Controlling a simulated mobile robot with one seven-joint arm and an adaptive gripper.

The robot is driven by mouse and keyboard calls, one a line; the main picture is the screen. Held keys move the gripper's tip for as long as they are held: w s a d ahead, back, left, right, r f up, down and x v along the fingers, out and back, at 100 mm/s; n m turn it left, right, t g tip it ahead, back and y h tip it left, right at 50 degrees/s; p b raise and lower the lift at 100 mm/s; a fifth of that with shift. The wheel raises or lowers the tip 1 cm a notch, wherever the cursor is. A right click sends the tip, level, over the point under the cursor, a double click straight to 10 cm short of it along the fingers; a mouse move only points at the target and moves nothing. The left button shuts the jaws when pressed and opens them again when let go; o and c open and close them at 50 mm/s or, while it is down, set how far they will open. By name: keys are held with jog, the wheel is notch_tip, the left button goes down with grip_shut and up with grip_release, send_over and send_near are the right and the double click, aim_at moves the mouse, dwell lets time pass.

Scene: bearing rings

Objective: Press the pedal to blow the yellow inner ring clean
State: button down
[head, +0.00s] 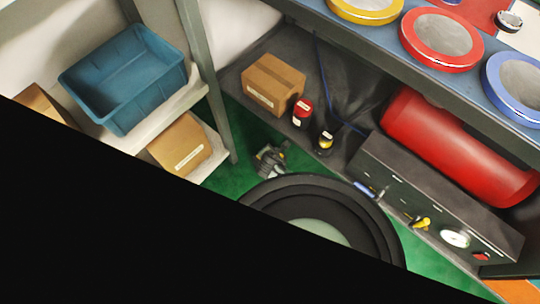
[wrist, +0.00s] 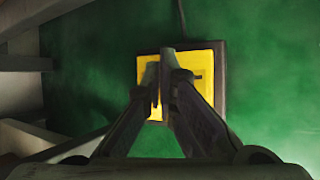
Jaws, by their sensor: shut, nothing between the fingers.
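The pedal (wrist: 212,58) is a yellow plate in a dark square frame on the green floor, seen in the wrist view. My gripper (wrist: 166,75) is shut and empty, and its fingertips appear in front of the pedal's middle. They hide part of the plate, and I cannot tell whether they touch it. In the head view my gripper (head: 270,162) shows low over the green floor, partly hidden by a dark round part; the pedal does not show there. The yellow ring (head: 370,19) lies on the bench top, cut off by the upper edge.
A red ring (head: 474,54) and a blue ring (head: 498,88) sit on the same bench. Below are a red tank (head: 455,145), a grey control box (head: 430,195) and a cardboard box (head: 272,84). Shelves with a blue bin (head: 125,85) stand left. Green floor lies between.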

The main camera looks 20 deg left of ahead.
jog(key=shift+f+b, duration=0.55)
jog(key=shift+f, duration=0.15)
dwell(0.8)
dwell(0.3)
jog(key=shift+r+p, duration=1.05)
jog(key=shift+r, duration=0.05)
jog(key=shift+r, duration=0.15)
notch_tip(320, 180, up, 5)
jog(key=p, duration=0.4)
jog(key=shift+p, duration=0.35)
